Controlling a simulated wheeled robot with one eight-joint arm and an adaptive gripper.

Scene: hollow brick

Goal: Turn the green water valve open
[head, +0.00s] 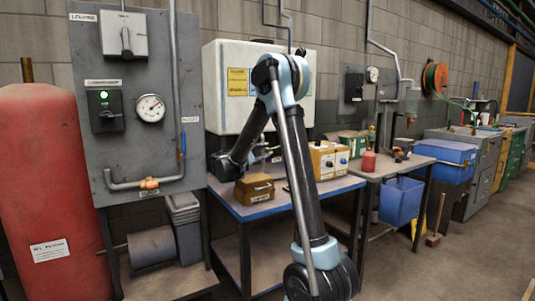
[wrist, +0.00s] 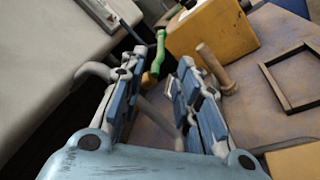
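The green valve handle (wrist: 158,54) shows in the wrist view as a slim green lever, beyond and between my fingertips. It stands near the lower edge of the pale tank (wrist: 45,60), which is the white tank (head: 222,85) in the head view. My gripper (wrist: 158,75) is open, with its two blue-padded fingers apart and nothing held between them. A gap seems to remain between the fingers and the handle. In the head view my arm covers most of the gripper and the valve, so I cannot make out the handle there.
The blue-edged workbench (head: 285,204) holds a brown box (head: 254,188) and yellow-fronted boxes (head: 328,158). In the wrist view, a yellow box (wrist: 210,38), a wooden peg (wrist: 216,68) and a dark frame (wrist: 296,76) lie right of the handle. A grey panel (head: 140,90) stands left.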

